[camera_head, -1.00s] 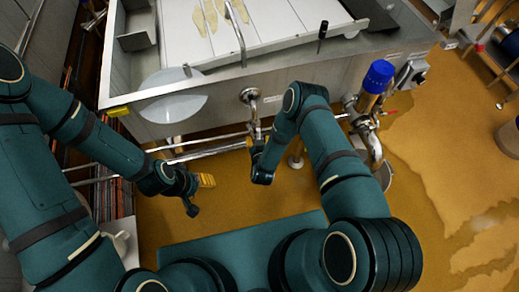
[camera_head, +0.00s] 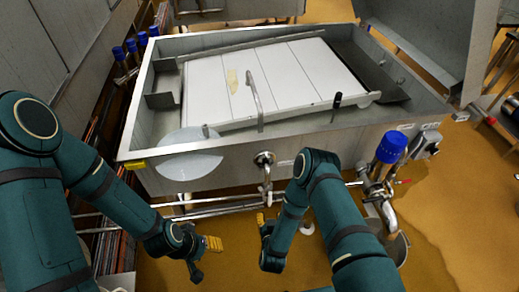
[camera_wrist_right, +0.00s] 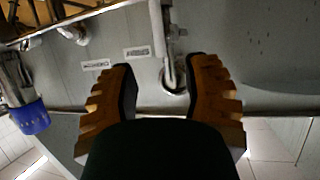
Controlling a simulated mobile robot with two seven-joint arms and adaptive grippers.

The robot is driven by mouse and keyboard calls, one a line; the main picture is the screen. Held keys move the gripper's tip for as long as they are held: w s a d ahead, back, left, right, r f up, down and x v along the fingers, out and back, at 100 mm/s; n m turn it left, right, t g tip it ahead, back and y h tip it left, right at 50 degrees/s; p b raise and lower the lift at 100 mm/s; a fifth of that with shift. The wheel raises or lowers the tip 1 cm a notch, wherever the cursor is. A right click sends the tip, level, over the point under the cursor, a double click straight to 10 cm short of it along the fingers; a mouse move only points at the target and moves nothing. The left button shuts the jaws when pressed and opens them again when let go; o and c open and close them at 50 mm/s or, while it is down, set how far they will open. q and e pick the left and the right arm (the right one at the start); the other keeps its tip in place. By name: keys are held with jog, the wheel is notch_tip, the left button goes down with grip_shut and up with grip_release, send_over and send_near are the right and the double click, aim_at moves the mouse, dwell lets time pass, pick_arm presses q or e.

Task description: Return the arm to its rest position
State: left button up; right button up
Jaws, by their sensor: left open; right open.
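My left gripper (camera_head: 205,257) is open and empty in the head view, low in front of the vat's left part. My right gripper (camera_head: 266,232) hangs in front of the vat below the outlet pipe, its fingers partly hidden by its own wrist. In the right wrist view, its two orange ridged fingers (camera_wrist_right: 163,100) are spread apart with nothing between them. Behind them is the grey vat wall with a pipe fitting (camera_wrist_right: 174,75). Neither gripper visibly holds anything.
The steel vat (camera_head: 235,160) fills the middle, with white boards (camera_head: 300,75) inside and a small pale yellowish piece (camera_head: 232,78) on them. A translucent bowl-shaped piece (camera_head: 190,160) hangs at its front left. A blue-capped valve (camera_head: 391,147) stands at the right. The ochre floor (camera_head: 460,210) is open at right.

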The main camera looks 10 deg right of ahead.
jog(key=s+a+r+g+y, duration=0.2)
jog(key=s+r+g+y, duration=0.4)
jog(key=s+r+g, duration=0.5)
jog(key=s+r, duration=0.3)
jog(key=shift+r+g, duration=0.2)
jog(key=shift+g, duration=0.2)
